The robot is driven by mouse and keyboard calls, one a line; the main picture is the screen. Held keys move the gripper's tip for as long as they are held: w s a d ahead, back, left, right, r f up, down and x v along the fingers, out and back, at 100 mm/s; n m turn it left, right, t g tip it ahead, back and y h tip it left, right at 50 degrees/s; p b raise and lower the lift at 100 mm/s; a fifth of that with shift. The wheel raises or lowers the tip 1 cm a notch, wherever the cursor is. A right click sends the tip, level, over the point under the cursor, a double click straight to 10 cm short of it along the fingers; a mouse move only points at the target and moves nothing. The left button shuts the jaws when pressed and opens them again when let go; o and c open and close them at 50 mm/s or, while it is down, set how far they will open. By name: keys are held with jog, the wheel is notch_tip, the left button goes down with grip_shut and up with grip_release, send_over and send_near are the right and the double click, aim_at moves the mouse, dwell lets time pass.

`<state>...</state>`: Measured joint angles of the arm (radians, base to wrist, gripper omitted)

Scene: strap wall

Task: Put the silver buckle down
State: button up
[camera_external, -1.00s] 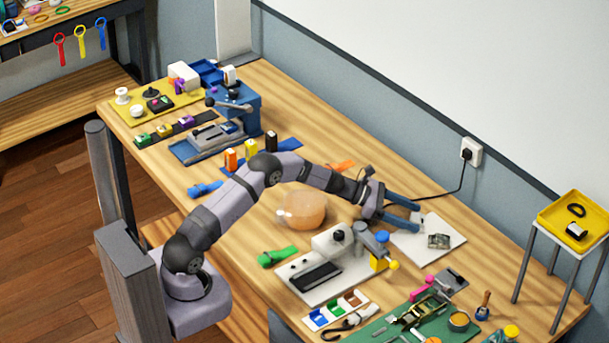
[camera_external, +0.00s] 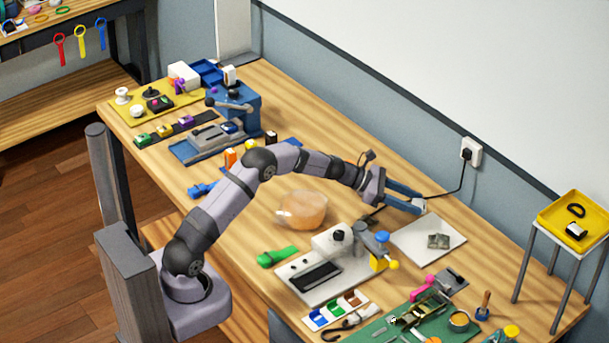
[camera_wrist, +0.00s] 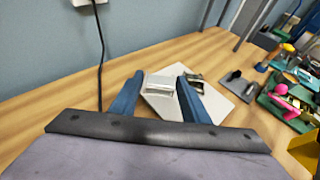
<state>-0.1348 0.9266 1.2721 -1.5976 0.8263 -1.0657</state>
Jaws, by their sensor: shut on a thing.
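My gripper (camera_external: 418,204) is above the left corner of a white board (camera_external: 415,247), its blue fingers pointing right. Between its fingertips is a small pale silver piece, the silver buckle (camera_wrist: 160,86), which shows in the wrist view. In the external view it is only a small pale patch at the fingertips. My gripper is shut on it and holds it clear of the board. A second metallic grey piece (camera_external: 438,241) lies on the board; in the wrist view it is partly hidden by the right finger.
A grey-white device (camera_external: 330,262) with blue and yellow knobs stands left of the board. A green mat (camera_external: 375,334) with tools is at the front. A black cable (camera_external: 455,193) runs from the wall socket behind my gripper. A yellow tray (camera_external: 562,236) stands at the right.

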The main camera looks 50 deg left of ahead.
aim_at(415, 227)
jog(key=r+b, duration=0.1)
jog(key=d+r, duration=0.1)
jog(key=r, duration=0.1)
jog(key=d+r+b, duration=0.1)
jog(key=shift+r+b, duration=0.2)
jog(key=shift+b, duration=0.1)
jog(key=shift+d+r+b, duration=0.2)
jog(key=shift+d+b, duration=0.15)
jog(key=shift+d, duration=0.15)
jog(key=shift+f, duration=4.95)
jog(key=shift+f, duration=0.2)
jog(key=o, duration=1.2)
jog(key=shift+c, duration=0.2)
jog(key=shift+r, duration=0.15)
